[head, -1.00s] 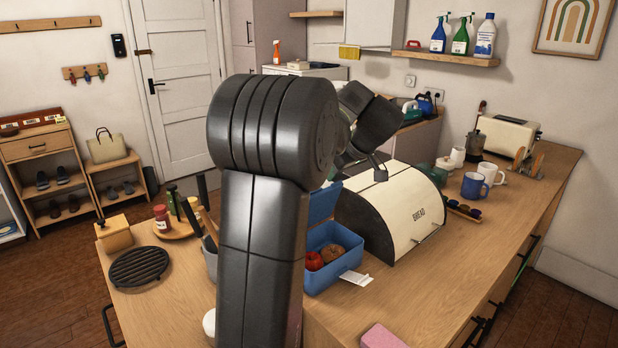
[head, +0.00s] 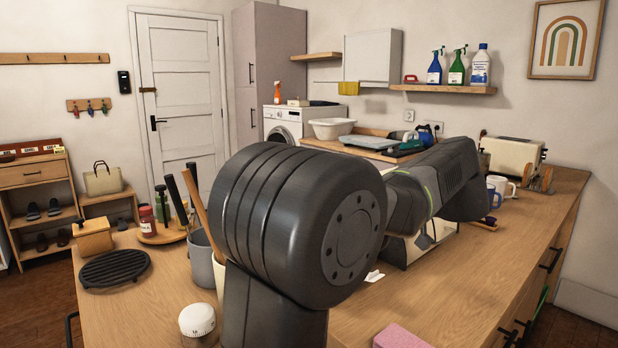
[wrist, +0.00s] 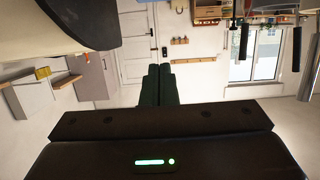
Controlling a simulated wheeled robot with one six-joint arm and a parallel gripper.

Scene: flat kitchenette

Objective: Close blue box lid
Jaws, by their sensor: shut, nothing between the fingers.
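The blue box and its lid are hidden in the head view now, behind my large dark arm joint. The wrist view does not show them either, so the lid's present position cannot be told. My gripper (wrist: 158,85) shows in the wrist view, with its two dark fingers together and empty. In the head view my arm reaches to the right over the counter, and the fingertips cannot be made out.
The cream bread bin (head: 395,248) is mostly covered by my arm; its curved body and dark end (wrist: 95,22) are close in the wrist view. A pink sponge (head: 400,337), white timer (head: 197,320) and utensil pot (head: 203,258) stand nearby.

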